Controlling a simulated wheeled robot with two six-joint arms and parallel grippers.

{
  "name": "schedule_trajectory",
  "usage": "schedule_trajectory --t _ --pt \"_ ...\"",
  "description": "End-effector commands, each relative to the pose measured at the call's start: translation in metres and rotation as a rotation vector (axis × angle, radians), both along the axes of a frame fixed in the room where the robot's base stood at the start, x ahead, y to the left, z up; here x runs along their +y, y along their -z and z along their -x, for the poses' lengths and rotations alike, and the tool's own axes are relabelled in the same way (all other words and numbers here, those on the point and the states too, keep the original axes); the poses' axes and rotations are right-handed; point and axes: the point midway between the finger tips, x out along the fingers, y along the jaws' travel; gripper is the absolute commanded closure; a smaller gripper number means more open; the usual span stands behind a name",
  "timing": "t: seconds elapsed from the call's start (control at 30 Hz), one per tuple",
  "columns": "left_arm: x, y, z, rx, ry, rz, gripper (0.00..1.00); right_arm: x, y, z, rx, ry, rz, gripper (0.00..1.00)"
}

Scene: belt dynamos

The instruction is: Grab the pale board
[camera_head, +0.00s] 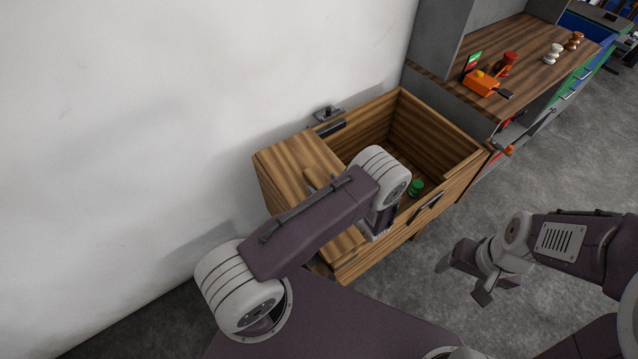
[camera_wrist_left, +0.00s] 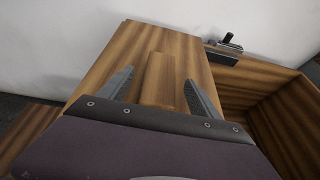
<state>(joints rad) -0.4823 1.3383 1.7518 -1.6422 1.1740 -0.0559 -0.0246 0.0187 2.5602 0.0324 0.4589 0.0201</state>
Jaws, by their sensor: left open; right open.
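The pale board (camera_wrist_left: 158,78) is a narrow, light-brown wooden piece lying on the darker wooden top of a cabinet in the left wrist view. A small part of it (camera_head: 313,181) shows in the head view, the rest hidden behind my left arm. My left gripper (camera_wrist_left: 156,88) is open, with one finger on each side of the board and visible gaps between. I cannot tell whether the fingers reach down to its level. My right gripper (camera_head: 465,280) is open and empty above the grey floor at right.
The wooden cabinet (camera_head: 280,160) joins an open wooden bin (camera_head: 437,122) with a green object (camera_head: 416,187) inside. A dark metal fitting (camera_head: 328,118) is at the wall side. Behind stands a counter (camera_head: 530,65) with an orange device (camera_head: 482,84) and several small items.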

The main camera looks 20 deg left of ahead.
Motion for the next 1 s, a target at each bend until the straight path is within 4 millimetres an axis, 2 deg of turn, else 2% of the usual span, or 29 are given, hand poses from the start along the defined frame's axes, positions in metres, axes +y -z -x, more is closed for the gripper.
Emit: schedule_trajectory --t 0.1,0.3,0.33,0.5,0.6,1.0 --pt "0.0102 0.0045 -0.0061 0.000 -0.001 0.000 0.27 0.0001 -0.0021 -0.0001 0.000 0.000 0.000 0.27" --pt "0.0109 0.0056 -0.0074 0.000 0.001 0.000 0.27 0.0001 -0.0015 0.0000 0.000 0.000 0.000 0.27" --pt "0.0108 0.0056 -0.0074 0.000 0.001 0.000 0.30 0.0001 -0.0015 0.0000 0.000 0.000 0.000 0.27" --pt "0.0108 0.0054 -0.0072 0.000 0.000 0.000 0.77 0.0001 -0.0015 0.0000 0.000 0.000 0.000 0.27" --pt "0.0108 0.0054 -0.0072 0.000 0.000 0.000 1.00 0.0001 -0.0015 0.0000 0.000 0.000 0.000 0.27" --pt "0.0107 0.0007 -0.0079 -0.003 0.000 0.000 1.00 0.0001 -0.0013 -0.0001 0.000 0.000 0.000 0.27"
